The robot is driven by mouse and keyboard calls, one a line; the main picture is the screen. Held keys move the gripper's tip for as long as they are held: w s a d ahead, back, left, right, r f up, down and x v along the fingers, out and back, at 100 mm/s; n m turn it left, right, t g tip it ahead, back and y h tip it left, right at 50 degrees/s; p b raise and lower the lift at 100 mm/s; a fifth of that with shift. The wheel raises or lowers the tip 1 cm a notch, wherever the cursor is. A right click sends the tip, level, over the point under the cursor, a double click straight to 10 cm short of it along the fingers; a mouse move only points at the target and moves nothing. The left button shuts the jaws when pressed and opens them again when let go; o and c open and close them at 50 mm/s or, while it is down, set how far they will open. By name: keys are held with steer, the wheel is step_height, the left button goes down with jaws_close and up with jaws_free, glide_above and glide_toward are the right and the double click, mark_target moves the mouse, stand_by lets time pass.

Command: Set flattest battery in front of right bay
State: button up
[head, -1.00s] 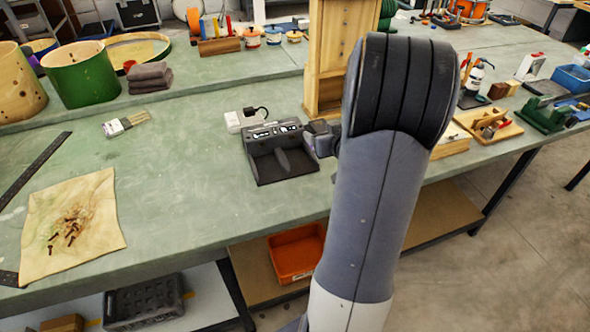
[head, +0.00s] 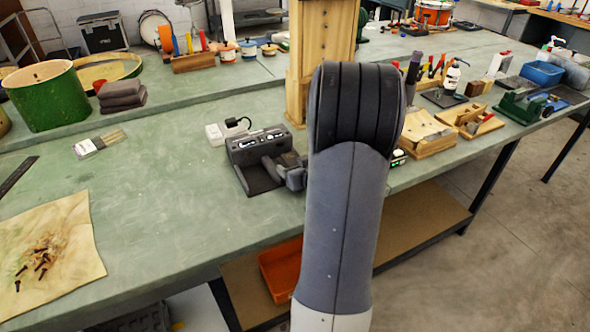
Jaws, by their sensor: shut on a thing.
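A dark grey charger (head: 240,172) stands near the middle of the bench, with small lit displays on its sloped back and a dark ridge between its two bays. My gripper (head: 290,172) is at the charger's right side, partly hidden by my arm. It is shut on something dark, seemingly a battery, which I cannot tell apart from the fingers. A small dark thing with a green light (head: 398,158), perhaps a battery, shows just right of my arm. My arm hides the bench between it and the charger.
A white plug box (head: 215,133) with a black plug stands behind the charger. A wooden post (head: 300,70) rises behind my arm. Bench left and front of the charger is clear.

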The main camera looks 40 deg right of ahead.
steer(key=shift+f, duration=0.25)
steer(key=shift+s+a+f+b, duration=0.2)
steer(key=shift+s+f+b, duration=0.05)
steer(key=shift+f+b, duration=0.25)
steer(key=o, duration=1.3)
steer(key=shift+s+f, duration=0.1)
steer(key=shift+f, duration=0.1)
steer(key=shift+r, duration=0.3)
steer(key=p+v, duration=0.1)
steer(key=v, duration=0.4)
steer(key=r+p+v, duration=0.1)
steer(key=v, duration=0.4)
steer(key=shift+d+r+p, duration=0.15)
steer(key=shift+p, duration=0.15)
steer(key=shift+s+a+r, duration=0.2)
steer(key=shift+s, duration=0.45)
